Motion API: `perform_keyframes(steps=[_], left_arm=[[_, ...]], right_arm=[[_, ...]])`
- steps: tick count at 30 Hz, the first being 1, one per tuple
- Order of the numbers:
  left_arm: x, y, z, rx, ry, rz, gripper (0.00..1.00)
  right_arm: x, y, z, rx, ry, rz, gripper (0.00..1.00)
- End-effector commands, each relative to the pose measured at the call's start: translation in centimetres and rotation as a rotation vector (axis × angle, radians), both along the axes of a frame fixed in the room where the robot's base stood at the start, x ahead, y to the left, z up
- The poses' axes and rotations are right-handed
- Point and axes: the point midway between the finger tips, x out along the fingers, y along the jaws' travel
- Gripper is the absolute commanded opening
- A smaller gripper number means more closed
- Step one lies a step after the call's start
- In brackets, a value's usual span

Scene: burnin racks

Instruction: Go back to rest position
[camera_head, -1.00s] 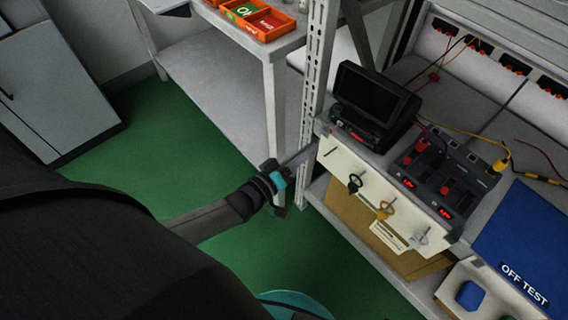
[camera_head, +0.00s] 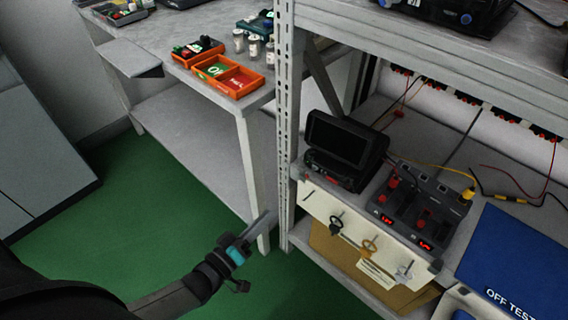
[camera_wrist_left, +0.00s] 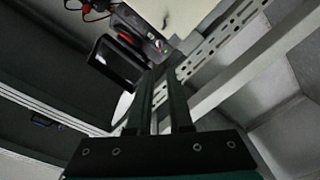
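My left gripper (camera_head: 258,222) is in the head view at the lower middle, left of the rack's front post, over the green floor and in front of the table leg. In the left wrist view its two dark fingers (camera_wrist_left: 160,92) run side by side with a narrow gap between them. Nothing shows between the fingers, so the gripper is slightly open and empty. My right gripper is in neither current view.
A metal rack (camera_head: 287,130) holds a black screen device (camera_head: 345,140), a power unit (camera_head: 420,205) and a blue OFF TEST mat (camera_head: 515,255). A grey table (camera_head: 185,85) carries orange trays (camera_head: 227,75). Green floor (camera_head: 150,205) lies clear at left.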

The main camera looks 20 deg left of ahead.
Motion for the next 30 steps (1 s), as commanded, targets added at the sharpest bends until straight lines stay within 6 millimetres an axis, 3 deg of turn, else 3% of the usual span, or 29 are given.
perform_keyframes(steps=[7, 11, 14, 18, 21, 25, 30], left_arm=[[-0.1, 0.2, -1.0, 0.038, 0.030, 0.008, 0.19], [-1.4, 1.2, -5.8, 0.220, 0.176, 0.028, 0.19], [-4.5, 2.4, -11.7, 0.438, 0.375, 0.016, 0.19], [-11.7, 3.8, -19.2, 0.727, 0.685, -0.085, 0.19], [-17.2, 4.1, -22.5, 0.872, 0.868, -0.198, 0.19], [-22.7, 4.1, -24.7, 0.981, 1.029, -0.332, 0.19], [-25.8, 3.9, -25.5, 1.032, 1.112, -0.419, 0.19]], right_arm=[[0.0, 0.0, 0.2, 0.000, -0.002, 0.000, 0.42], [-1.0, -0.7, -0.2, -0.006, 0.006, 0.000, 0.42], [-2.0, -1.3, -0.5, -0.011, 0.009, 0.000, 0.42], [-3.6, -2.2, -0.7, -0.019, 0.011, 0.001, 0.42], [-4.5, -2.8, -0.8, -0.023, 0.012, 0.001, 0.42], [-5.4, -3.3, -0.9, -0.028, 0.012, 0.001, 0.42], [-5.8, -3.5, -0.9, -0.029, 0.013, 0.001, 0.42]])
